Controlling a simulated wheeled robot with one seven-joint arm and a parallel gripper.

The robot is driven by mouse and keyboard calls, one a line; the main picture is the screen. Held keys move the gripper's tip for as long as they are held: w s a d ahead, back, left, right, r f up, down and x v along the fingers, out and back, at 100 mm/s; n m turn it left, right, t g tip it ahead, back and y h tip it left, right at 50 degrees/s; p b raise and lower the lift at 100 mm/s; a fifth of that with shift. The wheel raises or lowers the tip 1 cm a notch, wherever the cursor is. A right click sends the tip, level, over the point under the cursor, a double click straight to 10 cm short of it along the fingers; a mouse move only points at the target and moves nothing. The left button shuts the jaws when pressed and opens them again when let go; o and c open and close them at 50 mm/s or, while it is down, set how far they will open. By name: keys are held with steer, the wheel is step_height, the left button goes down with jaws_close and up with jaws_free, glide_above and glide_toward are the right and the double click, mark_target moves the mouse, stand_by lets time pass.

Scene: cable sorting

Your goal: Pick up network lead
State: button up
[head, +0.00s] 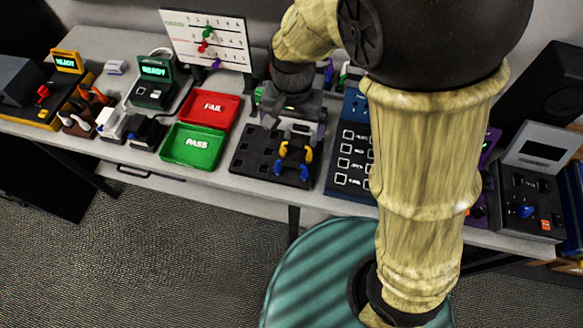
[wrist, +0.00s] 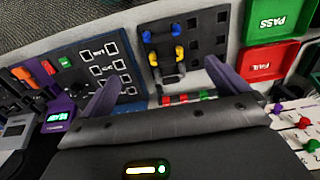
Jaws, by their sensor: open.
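A dark tray (head: 248,163) with square recesses lies on the bench, left of a blue labelled panel. Small yellow-and-blue pieces (head: 283,151) stand on its right part; in the wrist view the yellow parts (wrist: 153,58) lie nearer my gripper than the blue parts (wrist: 147,37). No label tells which piece is the network lead. My gripper (head: 296,118) is over the tray's back edge, pointing down. In the wrist view my gripper (wrist: 162,70) has its two purple-grey fingers wide apart, with the tray beyond them and nothing held between them.
A red FAIL tray (head: 207,109) and green PASS tray (head: 190,146) sit left of the dark tray. The blue panel (head: 349,160) stands close on its right. A whiteboard (head: 208,38) stands behind. Red and green pieces (wrist: 182,98) lie close to my gripper.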

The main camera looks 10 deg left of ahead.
steer(key=shift+f, duration=0.1)
glide_above(292, 161)
step_height(292, 161, down, 12)
steer(key=shift+s+d+r, duration=0.1)
steer(key=shift+d+r, duration=0.05)
steer(key=shift+r, duration=0.05)
steer(key=shift+f, duration=0.2)
stand_by(0.3)
steer(key=shift+a+f+p, duration=0.2)
steer(key=shift+f+p, duration=0.4)
steer(key=shift+f, duration=2)
steer(key=c, duration=1)
